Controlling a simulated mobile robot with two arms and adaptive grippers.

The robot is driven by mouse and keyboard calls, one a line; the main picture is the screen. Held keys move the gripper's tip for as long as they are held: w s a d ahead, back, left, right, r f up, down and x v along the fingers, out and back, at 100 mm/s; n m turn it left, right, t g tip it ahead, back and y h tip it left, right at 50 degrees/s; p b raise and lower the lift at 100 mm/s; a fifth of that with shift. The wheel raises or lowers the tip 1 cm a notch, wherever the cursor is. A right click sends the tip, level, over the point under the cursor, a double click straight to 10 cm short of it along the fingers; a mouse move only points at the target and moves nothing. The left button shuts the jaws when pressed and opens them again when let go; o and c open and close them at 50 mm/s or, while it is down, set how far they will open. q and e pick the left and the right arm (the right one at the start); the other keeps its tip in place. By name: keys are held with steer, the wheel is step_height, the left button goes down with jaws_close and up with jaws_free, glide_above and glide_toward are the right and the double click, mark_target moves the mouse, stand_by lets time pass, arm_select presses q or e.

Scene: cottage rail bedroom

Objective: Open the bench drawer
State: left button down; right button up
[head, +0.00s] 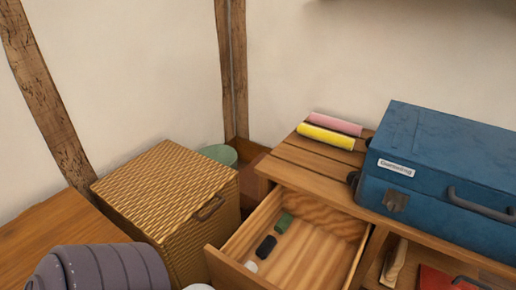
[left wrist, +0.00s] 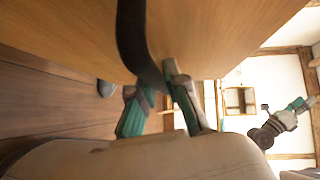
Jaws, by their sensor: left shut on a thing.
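The bench drawer (head: 225,264) is pulled out from the wooden bench (head: 300,176) in the head view, so its inside shows. A green, a dark and a whitish small object lie in it along the left side. In the left wrist view, my left gripper (left wrist: 160,105) is shut on a black strap handle (left wrist: 133,40) on a wooden face (left wrist: 70,30), seemingly the drawer front. The head view does not show this gripper. My right gripper (left wrist: 298,104) shows small at the right of the left wrist view, apart from the drawer; its opening is unclear.
A blue metal case (head: 440,150) and pink (head: 335,124) and yellow (head: 325,137) rolls lie on the bench top. A woven box (head: 165,190) stands close left of the drawer. An open compartment right of it holds a red item (head: 438,280).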

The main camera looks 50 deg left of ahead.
arm_select(q)
steer(key=shift+s+d+f, duration=0.1)
steer(key=shift+s, duration=0.2)
steer(key=c, duration=1.2)
jaws_free()
steer(key=v, duration=1.2)
